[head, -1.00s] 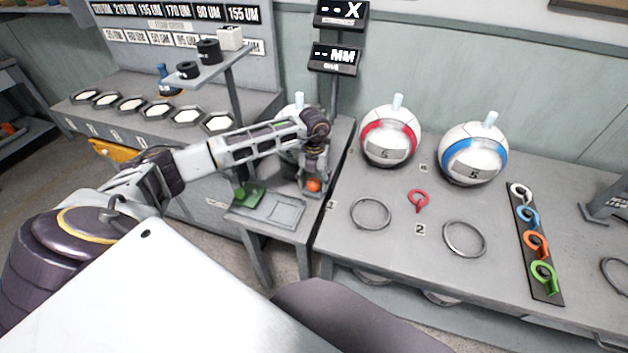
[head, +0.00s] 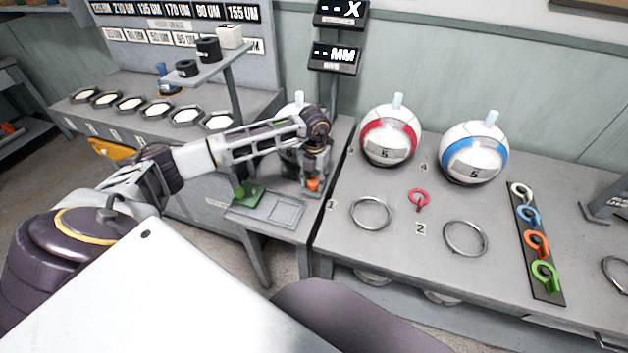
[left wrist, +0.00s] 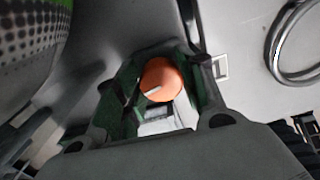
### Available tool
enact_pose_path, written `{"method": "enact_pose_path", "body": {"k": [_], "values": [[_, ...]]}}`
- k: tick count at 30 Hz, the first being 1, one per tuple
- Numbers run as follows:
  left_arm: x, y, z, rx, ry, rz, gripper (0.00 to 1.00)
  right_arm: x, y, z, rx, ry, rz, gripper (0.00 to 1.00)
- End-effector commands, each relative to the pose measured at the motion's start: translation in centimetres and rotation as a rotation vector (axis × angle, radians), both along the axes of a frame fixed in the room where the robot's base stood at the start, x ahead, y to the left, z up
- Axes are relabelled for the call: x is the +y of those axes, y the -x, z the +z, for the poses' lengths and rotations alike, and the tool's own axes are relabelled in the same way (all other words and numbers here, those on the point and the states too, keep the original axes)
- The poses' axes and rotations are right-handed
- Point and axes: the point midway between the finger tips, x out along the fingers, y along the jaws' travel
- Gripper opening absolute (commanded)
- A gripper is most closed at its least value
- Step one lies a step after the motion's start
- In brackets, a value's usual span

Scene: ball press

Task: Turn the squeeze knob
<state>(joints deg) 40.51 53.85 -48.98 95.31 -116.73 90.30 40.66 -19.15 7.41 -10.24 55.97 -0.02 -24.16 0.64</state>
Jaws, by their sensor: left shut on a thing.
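The orange knob (head: 313,185), which I take as the squeeze knob, sits low on the ball press at the small grey stand. My left gripper (head: 314,179) points down onto it. In the left wrist view the round orange knob (left wrist: 160,78), with a pale line on its face, sits between the dark green-lined fingers (left wrist: 163,88). The left gripper is shut on the knob. The arm hides much of the press and the ball in it. My right gripper is not in view.
A red-banded ball (head: 390,136) and a blue-banded ball (head: 473,153) stand on the bench to the right. Metal rings (head: 371,228) and a small red ring piece (head: 418,203) lie in front. Dark display signs (head: 334,58) stand behind the press.

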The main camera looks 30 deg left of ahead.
Motion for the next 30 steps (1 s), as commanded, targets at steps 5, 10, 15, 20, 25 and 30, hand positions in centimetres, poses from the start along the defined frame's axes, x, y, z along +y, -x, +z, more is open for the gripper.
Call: {"method": "enact_pose_path", "body": {"k": [5,10,15,20,25,30], "values": [[0.0,-0.1,0.0,-0.003,0.000,-0.124,0.16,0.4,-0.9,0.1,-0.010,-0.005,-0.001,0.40],[-0.1,-0.1,0.0,-0.003,-0.001,-0.264,0.16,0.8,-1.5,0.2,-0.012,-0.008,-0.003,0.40],[-0.1,-0.1,0.1,-0.004,0.000,-0.406,0.16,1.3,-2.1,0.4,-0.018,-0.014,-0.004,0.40],[-0.2,-0.1,0.0,-0.003,-0.001,-0.535,0.16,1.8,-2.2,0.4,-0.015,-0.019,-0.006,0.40],[-0.2,-0.1,0.1,-0.005,-0.001,-0.652,0.16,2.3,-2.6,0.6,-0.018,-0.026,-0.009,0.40],[-0.3,0.0,0.1,-0.004,-0.001,-0.737,0.16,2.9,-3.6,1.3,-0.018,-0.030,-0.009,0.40]]}}
